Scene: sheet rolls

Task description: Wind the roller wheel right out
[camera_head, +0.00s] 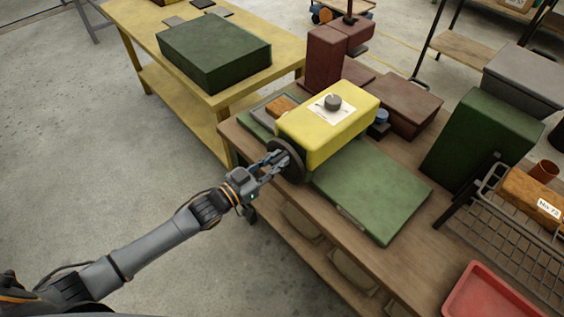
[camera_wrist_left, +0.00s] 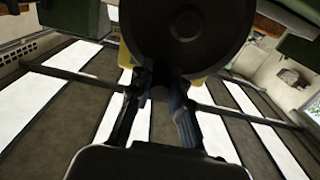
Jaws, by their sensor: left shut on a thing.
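The roller wheel (camera_head: 287,160) is a dark round disc on the near left end of a yellow machine housing (camera_head: 326,132). The housing sits on a green base plate (camera_head: 375,200) and has a grey knob on top. My left gripper (camera_head: 274,162) reaches in from the left and is shut at the wheel's face. In the left wrist view the wheel (camera_wrist_left: 190,28) fills the top middle. There the fingers of my left gripper (camera_wrist_left: 160,95) close around a small dark handle at the wheel's lower part. My right gripper does not show.
The brown bench (camera_head: 345,248) also holds dark red blocks (camera_head: 395,105), a green box (camera_head: 480,140), a wire basket (camera_head: 510,235) and a red tray (camera_head: 488,293) to the right. A yellow table (camera_head: 150,65) with a green case (camera_head: 213,50) stands behind. Bare floor lies left of the bench.

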